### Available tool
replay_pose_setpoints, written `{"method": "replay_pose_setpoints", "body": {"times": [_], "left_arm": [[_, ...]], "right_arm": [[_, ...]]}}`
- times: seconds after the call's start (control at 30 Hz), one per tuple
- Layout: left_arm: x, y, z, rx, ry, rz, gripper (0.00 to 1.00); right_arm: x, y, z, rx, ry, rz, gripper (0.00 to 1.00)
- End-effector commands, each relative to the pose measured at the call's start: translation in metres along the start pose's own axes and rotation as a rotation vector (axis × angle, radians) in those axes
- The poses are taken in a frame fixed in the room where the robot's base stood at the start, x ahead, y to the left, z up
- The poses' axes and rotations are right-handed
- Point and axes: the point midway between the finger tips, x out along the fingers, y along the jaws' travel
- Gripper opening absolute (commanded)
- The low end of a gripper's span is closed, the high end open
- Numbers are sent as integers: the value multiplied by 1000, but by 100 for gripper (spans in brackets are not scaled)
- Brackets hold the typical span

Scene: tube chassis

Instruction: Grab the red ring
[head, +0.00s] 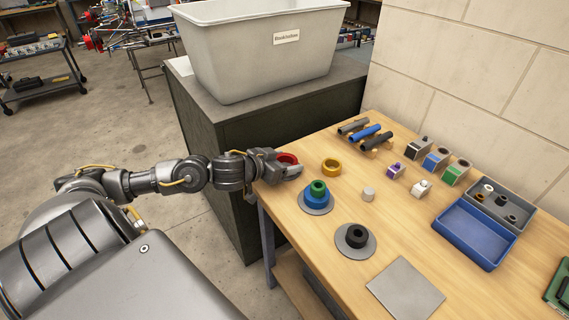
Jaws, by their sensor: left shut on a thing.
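The red ring (287,159) is between the jaws of my left gripper (284,168), at the left end of the wooden table. The gripper is shut on it, and the fingers hide part of the ring. I cannot tell whether the ring is clear of the table top. My right gripper is not in view.
The wooden table (330,219) holds a yellow ring (331,166), a stack of blue and green rings (317,194), a black ring on a grey disc (355,239), a grey plate (405,288) and a blue tray (474,234). A large bin (262,62) stands behind on a dark cabinet.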

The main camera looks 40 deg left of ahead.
Motion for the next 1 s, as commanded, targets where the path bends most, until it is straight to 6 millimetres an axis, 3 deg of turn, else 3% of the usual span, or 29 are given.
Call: {"method": "replay_pose_setpoints", "body": {"times": [0.27,0.43,0.7,1.0], "left_arm": [[-4,0,-11,3,2,0,39],[-14,0,-35,4,4,-1,39],[-71,5,-57,9,-7,-1,39],[-99,10,-66,-3,-7,5,39]], "right_arm": [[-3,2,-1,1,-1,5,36],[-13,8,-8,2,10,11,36],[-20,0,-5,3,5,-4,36],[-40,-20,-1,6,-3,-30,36]]}}
